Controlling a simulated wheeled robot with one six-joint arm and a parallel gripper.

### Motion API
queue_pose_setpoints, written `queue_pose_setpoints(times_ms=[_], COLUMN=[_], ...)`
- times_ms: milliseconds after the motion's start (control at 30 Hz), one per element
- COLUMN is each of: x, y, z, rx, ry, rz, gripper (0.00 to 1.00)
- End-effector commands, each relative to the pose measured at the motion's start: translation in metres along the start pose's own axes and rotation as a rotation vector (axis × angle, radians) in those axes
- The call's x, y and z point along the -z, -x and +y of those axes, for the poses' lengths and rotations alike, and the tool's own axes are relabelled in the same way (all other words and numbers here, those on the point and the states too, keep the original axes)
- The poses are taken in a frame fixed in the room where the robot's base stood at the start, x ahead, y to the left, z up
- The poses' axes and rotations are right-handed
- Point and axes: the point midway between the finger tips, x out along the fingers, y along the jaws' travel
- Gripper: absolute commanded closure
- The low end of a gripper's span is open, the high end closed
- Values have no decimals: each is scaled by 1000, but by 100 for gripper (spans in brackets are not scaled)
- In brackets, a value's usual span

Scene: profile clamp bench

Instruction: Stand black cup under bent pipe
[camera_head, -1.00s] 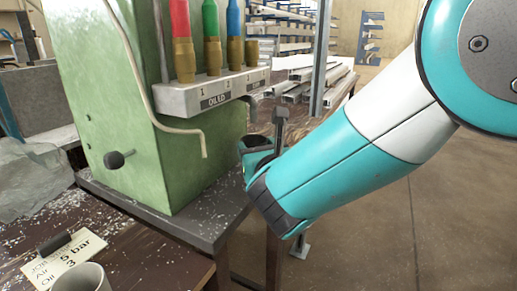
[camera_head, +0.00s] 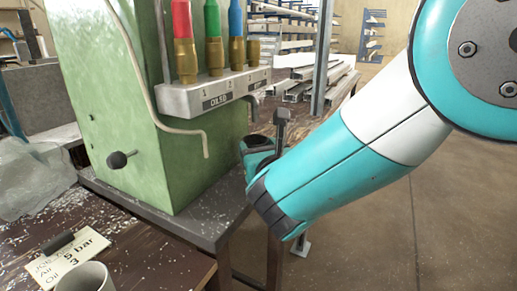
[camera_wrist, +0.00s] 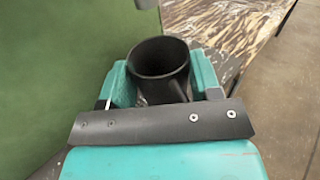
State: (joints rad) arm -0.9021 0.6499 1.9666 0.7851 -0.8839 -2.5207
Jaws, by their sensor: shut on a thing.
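The black cup (camera_wrist: 160,62) is upright between the teal fingers of my gripper (camera_wrist: 163,85) in the wrist view, its open mouth facing up toward the camera. The gripper is shut on it. A thin cream bent pipe (camera_head: 185,131) runs down the machine's front and ends pointing down, left of the gripper. A short grey bent spout (camera_head: 256,104) shows at the right end of the label block, above the gripper.
The green machine (camera_head: 150,170) stands on a dark plate (camera_head: 205,228) with pale chips. A light mug (camera_head: 90,277) and a paper note (camera_head: 68,257) are at lower left. Coloured nozzles (camera_head: 210,45) top the block. Metal profiles (camera_head: 310,85) lie behind. Open floor is at right.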

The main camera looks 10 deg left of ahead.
Motion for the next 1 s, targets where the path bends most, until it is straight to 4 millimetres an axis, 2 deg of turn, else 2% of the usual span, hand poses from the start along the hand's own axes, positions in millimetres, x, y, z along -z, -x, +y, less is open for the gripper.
queue_pose_setpoints(times_ms=[500,533,633,1000], x=[6,5,5,6], y=[0,0,0,3], z=[0,0,0,0], rx=[0,0,0,0], ry=[0,0,0,0], rz=[0,0,0,0], gripper=[70,35,12,12])
